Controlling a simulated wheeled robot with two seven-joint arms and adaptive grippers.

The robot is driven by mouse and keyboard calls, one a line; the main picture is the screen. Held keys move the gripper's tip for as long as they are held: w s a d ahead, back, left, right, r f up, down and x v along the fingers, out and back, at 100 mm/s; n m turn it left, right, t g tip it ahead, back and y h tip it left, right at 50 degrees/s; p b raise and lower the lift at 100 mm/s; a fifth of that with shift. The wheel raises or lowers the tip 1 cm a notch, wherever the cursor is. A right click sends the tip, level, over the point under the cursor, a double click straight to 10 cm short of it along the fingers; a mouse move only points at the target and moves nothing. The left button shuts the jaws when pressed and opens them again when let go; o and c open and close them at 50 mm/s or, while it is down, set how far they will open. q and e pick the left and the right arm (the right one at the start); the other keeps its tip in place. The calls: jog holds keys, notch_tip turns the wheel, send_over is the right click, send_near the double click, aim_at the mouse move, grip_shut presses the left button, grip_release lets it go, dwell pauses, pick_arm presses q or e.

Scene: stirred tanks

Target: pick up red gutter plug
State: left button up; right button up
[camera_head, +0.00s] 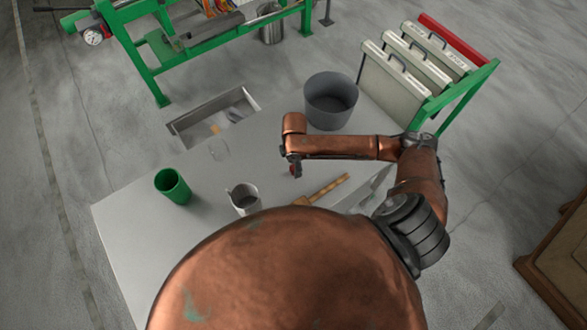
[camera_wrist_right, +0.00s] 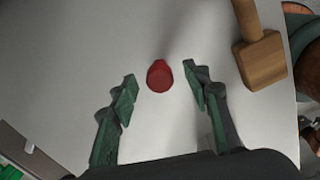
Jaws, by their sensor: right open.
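The red gutter plug (camera_wrist_right: 160,76) stands on the pale table top. In the right wrist view it sits between the open fingers of my right gripper (camera_wrist_right: 161,89), near the level of the fingertips, with a gap on each side. In the head view the plug (camera_head: 296,169) is a small dark red spot just below the end of my right arm, partly hidden. My right gripper (camera_head: 291,165) points down there and its fingers are hard to make out. My left gripper is not in view.
A wooden mallet (camera_wrist_right: 262,59) lies close to the plug; it also shows in the head view (camera_head: 321,190).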

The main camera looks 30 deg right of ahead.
notch_tip(320, 180, down, 4)
jog(key=shift+r, duration=0.2)
jog(key=shift+d+f, duration=0.1)
jog(key=shift+f, duration=0.1)
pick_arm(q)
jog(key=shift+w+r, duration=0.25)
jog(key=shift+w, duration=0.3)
pick_arm(e)
jog(key=c, duration=1.1)
